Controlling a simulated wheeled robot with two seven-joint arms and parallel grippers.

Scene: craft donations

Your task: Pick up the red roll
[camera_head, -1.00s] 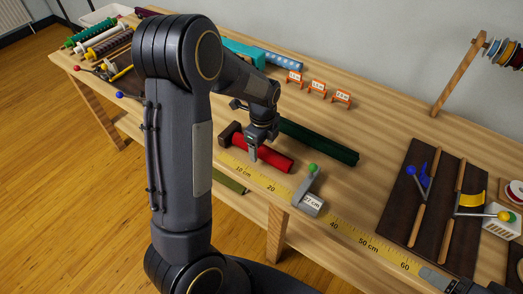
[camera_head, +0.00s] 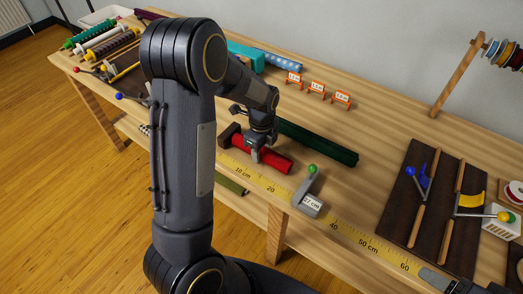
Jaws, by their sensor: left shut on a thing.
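The red roll (camera_head: 276,160) lies on the wooden table, just behind the yellow measuring tape and beside a dark brown end block (camera_head: 229,133). My left gripper (camera_head: 257,153) is over the middle of the roll, pointing down, and is shut on it. The roll's left part is partly hidden behind the gripper. The roll appears to rest on or very close to the table; I cannot tell any gap.
A dark green roll (camera_head: 325,144) lies behind the red one. A grey stop with a green knob and a "27 cm" label (camera_head: 309,200) stands close to its right end. Small orange label stands (camera_head: 317,87) are at the back. Bare table lies right of the green roll.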

